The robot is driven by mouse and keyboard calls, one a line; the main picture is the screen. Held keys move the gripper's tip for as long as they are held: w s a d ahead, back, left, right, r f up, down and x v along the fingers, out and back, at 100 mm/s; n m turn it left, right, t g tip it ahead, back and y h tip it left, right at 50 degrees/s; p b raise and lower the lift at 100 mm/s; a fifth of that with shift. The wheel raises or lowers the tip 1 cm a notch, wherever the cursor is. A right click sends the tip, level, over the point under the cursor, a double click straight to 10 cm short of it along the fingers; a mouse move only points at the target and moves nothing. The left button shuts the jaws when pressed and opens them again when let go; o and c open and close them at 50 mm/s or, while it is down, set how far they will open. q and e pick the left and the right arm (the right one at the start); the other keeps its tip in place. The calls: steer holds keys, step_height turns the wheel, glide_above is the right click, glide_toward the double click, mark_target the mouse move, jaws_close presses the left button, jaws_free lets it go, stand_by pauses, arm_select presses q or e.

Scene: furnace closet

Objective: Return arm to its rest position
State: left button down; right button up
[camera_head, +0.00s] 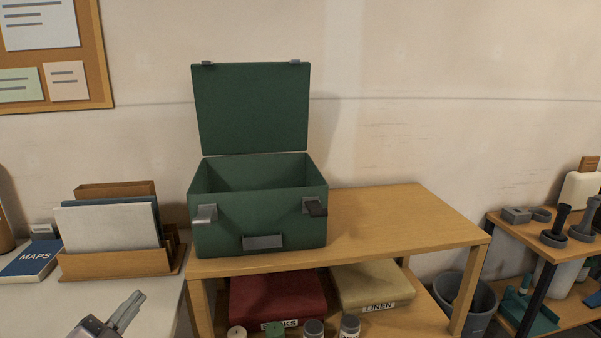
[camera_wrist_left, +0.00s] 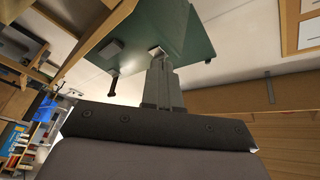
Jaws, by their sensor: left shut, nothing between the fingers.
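My left gripper (camera_head: 125,312) shows at the bottom left of the head view, in front of the white table and apart from the green box. It is shut and empty. In the left wrist view its shut fingers (camera_wrist_left: 162,75) point up the picture toward the green box (camera_wrist_left: 180,30), which is seen tilted there. In the head view the green box (camera_head: 275,222) stands on the wooden shelf table with its lid (camera_head: 252,108) raised upright. My right gripper is not in view.
A wooden shelf table (camera_head: 400,215) has free top to the right of the box. Below lie a red box (camera_head: 275,300) and a LINEN box (camera_head: 378,285). A file holder (camera_head: 115,263) and MAPS book (camera_head: 30,262) sit on the left. A grey bin (camera_head: 470,300) stands right.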

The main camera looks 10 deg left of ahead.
arm_select(q)
steer(key=s+d+f+n+g, duration=0.4)
steer(key=s+d+f, duration=0.3)
steer(key=s+f, duration=0.3)
steer(key=s+d+f+n+g+y+p, duration=0.1)
steer(key=s+d+f+n+g, duration=0.4)
steer(key=s+d+f, duration=0.3)
step_height(320, 180, down, 4)
steer(key=shift+s+f+p, duration=0.25)
steer(key=shift+s+p, duration=0.05)
steer(key=shift+s, duration=0.65)
steer(key=shift+w, duration=0.1)
